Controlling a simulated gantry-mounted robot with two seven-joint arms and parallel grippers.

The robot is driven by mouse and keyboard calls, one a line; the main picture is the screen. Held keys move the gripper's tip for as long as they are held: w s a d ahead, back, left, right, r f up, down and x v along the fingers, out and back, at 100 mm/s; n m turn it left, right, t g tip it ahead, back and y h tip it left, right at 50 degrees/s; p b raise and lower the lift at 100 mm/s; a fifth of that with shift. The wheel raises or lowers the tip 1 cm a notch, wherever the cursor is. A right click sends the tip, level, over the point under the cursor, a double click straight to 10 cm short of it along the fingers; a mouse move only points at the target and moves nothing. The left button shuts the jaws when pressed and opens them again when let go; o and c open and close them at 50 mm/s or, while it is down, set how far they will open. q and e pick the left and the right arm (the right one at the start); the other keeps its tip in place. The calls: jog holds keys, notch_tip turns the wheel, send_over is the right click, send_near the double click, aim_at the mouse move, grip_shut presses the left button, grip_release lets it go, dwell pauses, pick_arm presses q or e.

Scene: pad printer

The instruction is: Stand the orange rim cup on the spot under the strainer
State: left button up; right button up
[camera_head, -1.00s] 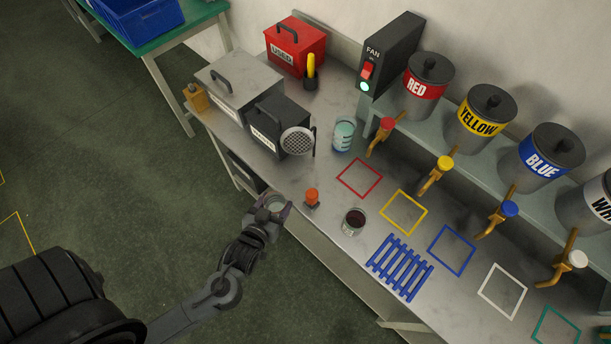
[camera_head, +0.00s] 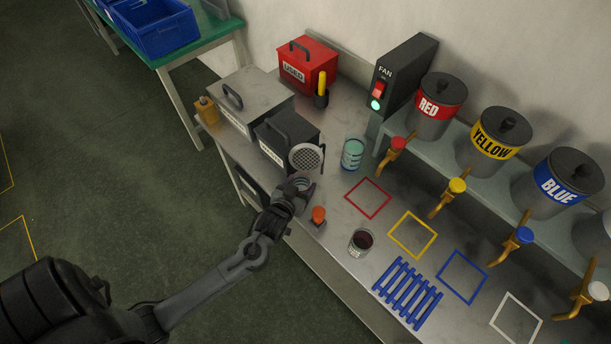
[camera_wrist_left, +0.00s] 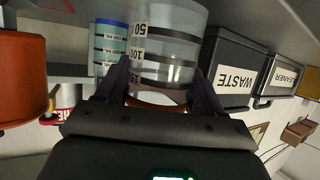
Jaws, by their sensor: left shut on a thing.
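My left gripper (camera_head: 298,187) is shut on the orange rim cup. In the left wrist view the cup (camera_wrist_left: 168,45) is clear, with black measuring marks, and sits between the two dark fingers; an orange-red rim shows at its lower edge. In the head view the gripper mostly hides the cup, just in front of the strainer and above the table's front edge. The strainer (camera_head: 307,157) is a round perforated disc at the right front of the black WASTE box (camera_head: 285,140). The spot under it is hidden by the gripper. My right gripper is not in view.
An orange-topped knob (camera_head: 318,215) stands close to the gripper's right. A cup with dark liquid (camera_head: 360,242) and a teal-filled cup (camera_head: 352,153) stand nearby. A blue rack (camera_head: 407,292) lies further right. Paint taps line the shelf.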

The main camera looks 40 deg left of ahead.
aim_at(304, 178)
pick_arm(q)
jog(key=w, duration=0.2)
jog(key=w+a, duration=0.1)
jog(key=w, duration=0.1)
jog(key=shift+a, duration=0.15)
jog(key=shift+w+f, duration=0.1)
jog(key=shift+f, duration=0.2)
jog(key=shift+s, duration=0.2)
jog(key=shift+w+f, duration=0.1)
jog(key=o, duration=1)
